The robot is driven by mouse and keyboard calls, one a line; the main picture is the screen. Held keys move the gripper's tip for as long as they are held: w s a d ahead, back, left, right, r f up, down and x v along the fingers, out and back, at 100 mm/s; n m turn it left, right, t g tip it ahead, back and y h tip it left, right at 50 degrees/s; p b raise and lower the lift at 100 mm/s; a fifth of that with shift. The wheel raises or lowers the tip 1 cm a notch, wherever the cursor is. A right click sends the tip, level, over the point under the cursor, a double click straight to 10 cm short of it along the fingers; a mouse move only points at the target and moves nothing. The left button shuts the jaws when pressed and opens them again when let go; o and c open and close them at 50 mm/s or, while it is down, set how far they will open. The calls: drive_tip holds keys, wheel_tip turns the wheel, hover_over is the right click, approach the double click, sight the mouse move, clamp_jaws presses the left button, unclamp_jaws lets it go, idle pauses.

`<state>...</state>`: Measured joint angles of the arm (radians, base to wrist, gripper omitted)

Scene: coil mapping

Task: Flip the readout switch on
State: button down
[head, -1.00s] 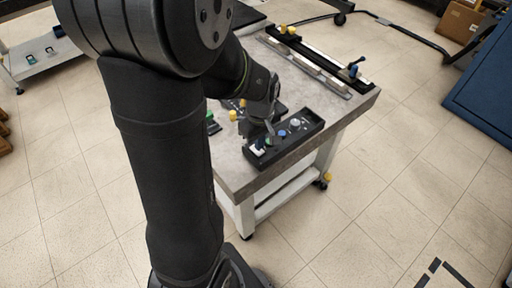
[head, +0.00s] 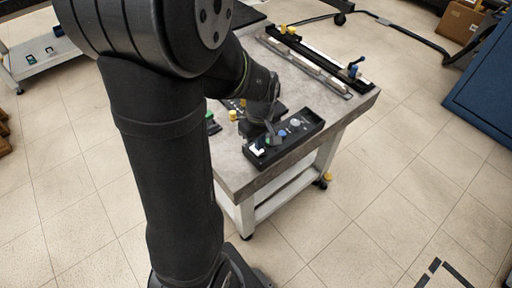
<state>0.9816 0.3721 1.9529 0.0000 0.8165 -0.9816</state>
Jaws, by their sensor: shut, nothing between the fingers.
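A black control box (head: 308,130) lies near the front right edge of the grey table. On its face are a white switch or label (head: 258,149) at the left end, a green part beside it, a blue knob (head: 282,133) and a grey knob (head: 295,122). I cannot tell for sure which of these is the readout switch, nor its position. My gripper (head: 272,138) is shut and empty, pointing down at the left half of the box, close to the green part. Whether it touches the box is too small to tell. My arm hides part of the table.
A long black rail (head: 318,58) with a blue-handled clamp (head: 353,69) runs along the table's far side, beside a pale bar. Yellow knobs (head: 233,115) stand left of my gripper. The table (head: 235,170) is bare at its front corner.

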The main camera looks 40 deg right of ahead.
drive_tip(key=shift+f, duration=0.9)
idle(0.9)
drive_tip(key=shift+r, duration=3.5)
wheel_tip(320, 180, down, 7)
drive_tip(key=shift+r, duration=0.1)
